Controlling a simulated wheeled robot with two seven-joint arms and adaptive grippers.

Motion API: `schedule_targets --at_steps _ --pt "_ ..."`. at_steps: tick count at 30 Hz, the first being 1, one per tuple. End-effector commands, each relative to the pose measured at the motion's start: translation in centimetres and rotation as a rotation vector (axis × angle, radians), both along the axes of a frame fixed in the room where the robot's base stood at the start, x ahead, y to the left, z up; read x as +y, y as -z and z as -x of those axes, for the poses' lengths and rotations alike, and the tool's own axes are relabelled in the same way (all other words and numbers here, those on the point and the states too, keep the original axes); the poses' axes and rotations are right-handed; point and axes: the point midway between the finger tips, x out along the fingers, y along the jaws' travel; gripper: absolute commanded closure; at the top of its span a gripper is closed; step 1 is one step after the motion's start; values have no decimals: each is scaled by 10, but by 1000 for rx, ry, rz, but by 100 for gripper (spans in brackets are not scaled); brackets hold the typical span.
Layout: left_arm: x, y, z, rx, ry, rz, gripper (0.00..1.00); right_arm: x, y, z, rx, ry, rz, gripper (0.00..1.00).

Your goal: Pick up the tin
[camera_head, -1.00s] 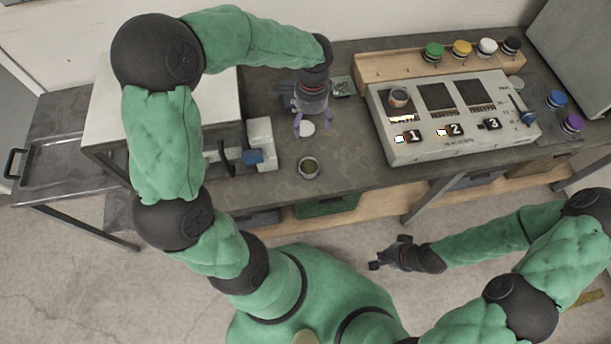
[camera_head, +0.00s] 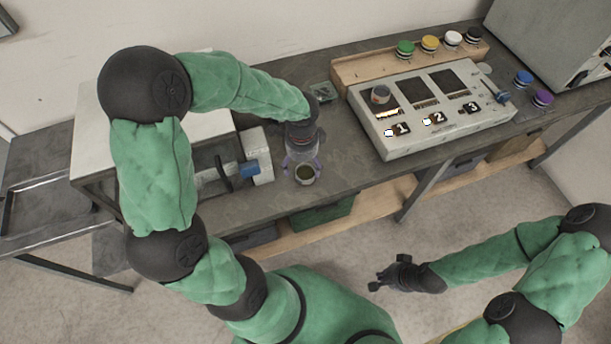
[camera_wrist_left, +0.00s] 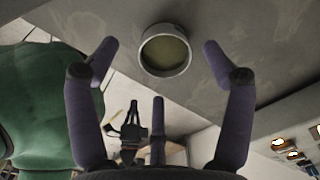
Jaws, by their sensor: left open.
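A small round tin (camera_head: 305,175) with a pale rim and a dull green inside stands upright near the table's front edge. My left gripper (camera_head: 303,163) is open just behind and above it. In the left wrist view the tin (camera_wrist_left: 165,50) sits between the two spread purple fingers, with gaps on both sides and nothing held. My right gripper (camera_head: 374,287) is away from the table over the floor, and its jaw state is unclear.
Coloured-top jars line a wooden rack (camera_head: 350,75) behind. A blue-handled lever (camera_head: 250,169) is close left of the tin. Bare table (camera_head: 350,150) lies right of it.

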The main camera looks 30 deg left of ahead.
Motion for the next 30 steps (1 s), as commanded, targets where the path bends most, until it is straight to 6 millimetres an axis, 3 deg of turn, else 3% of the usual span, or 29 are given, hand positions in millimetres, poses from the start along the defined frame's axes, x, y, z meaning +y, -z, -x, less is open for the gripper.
schedule_targets --at_steps 9,17,24,30 --pt "0 44 -2 3 0 0 18 0 24 0 0 0 0 100" --pt "0 45 -2 1 -1 0 18 0 23 0 0 0 0 100" --pt "0 45 -2 2 0 1 80 0 23 0 0 0 0 100" --pt "0 45 -2 2 0 1 80 0 23 0 0 0 0 100"
